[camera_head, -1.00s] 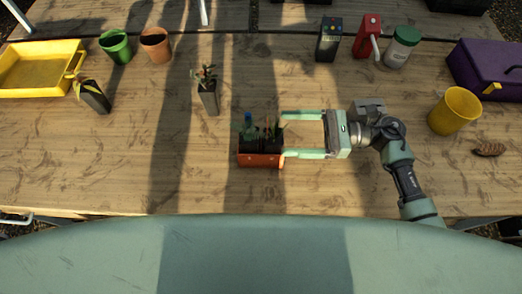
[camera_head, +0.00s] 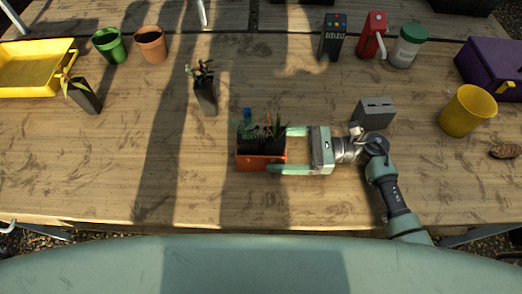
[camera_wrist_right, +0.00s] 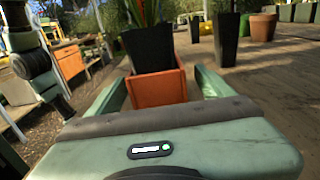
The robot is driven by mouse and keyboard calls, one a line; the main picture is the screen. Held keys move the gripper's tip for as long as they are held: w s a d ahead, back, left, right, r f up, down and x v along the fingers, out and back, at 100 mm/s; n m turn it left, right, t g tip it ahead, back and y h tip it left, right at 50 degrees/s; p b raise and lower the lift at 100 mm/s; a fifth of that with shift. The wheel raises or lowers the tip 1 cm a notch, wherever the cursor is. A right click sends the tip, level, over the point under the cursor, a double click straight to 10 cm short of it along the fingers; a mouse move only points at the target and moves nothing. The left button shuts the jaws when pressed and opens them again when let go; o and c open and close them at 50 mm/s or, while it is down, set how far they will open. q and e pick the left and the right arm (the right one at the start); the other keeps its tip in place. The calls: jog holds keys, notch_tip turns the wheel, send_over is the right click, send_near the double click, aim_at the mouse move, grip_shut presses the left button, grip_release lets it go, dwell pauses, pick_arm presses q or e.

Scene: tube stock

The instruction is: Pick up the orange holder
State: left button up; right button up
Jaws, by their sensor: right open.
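My right gripper (camera_head: 278,150) is open at the holder's right end. One finger lies on the far side and one on the near side, and in the wrist view the fingers flank the holder. Whether they touch it I cannot tell. My left gripper is out of view.
A plant in a dark pot (camera_head: 205,95) stands behind the holder. A grey box (camera_head: 374,112) sits behind my right arm, and a yellow cup (camera_head: 467,111) stands to the right. A yellow tray (camera_head: 38,92) is at the far left. The table left of the holder is clear.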

aim_at(261, 148)
jog(key=a+p, duration=0.1)
jog(key=a, duration=0.3)
jog(key=shift+s+r+p, duration=0.1)
jog(key=shift+r+p, duration=0.1)
jog(key=shift+p, duration=0.15)
jog(key=shift+a+f, duration=0.1)
jog(key=shift+a, duration=0.1)
jog(key=c, duration=1.5)
